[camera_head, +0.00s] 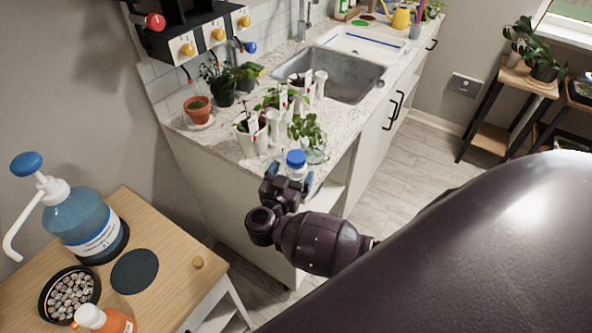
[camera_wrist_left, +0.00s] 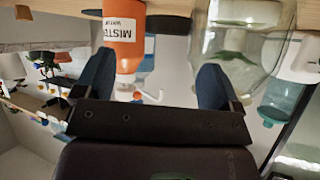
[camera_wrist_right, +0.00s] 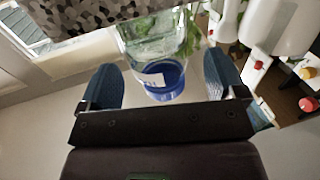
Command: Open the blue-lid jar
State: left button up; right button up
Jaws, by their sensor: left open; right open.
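The blue-lid jar, a small clear container with a blue lid (camera_head: 296,157), stands at the near edge of the counter in the head view. My right gripper (camera_head: 287,180) is just on the near side of it. In the right wrist view the blue lid (camera_wrist_right: 165,85) lies between the two open fingers of that gripper (camera_wrist_right: 160,78), with a gap on each side. A white label shows on the clear jar body (camera_wrist_right: 155,50). My left gripper (camera_wrist_left: 155,80) is open and empty in the left wrist view; it is not seen in the head view.
Potted plants (camera_head: 250,132) stand behind the jar on the speckled counter (camera_head: 190,130), before the sink (camera_head: 345,80). A wooden side table (camera_head: 185,235) at lower left holds a blue pump bottle (camera_head: 80,222) and an orange bottle (camera_head: 115,322), which also shows in the left wrist view (camera_wrist_left: 124,40).

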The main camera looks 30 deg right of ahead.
jog(key=shift+x, duration=1.45)
jog(key=c, duration=1.1)
notch_tip(320, 180, up, 20)
jog(key=p, duration=0.2)
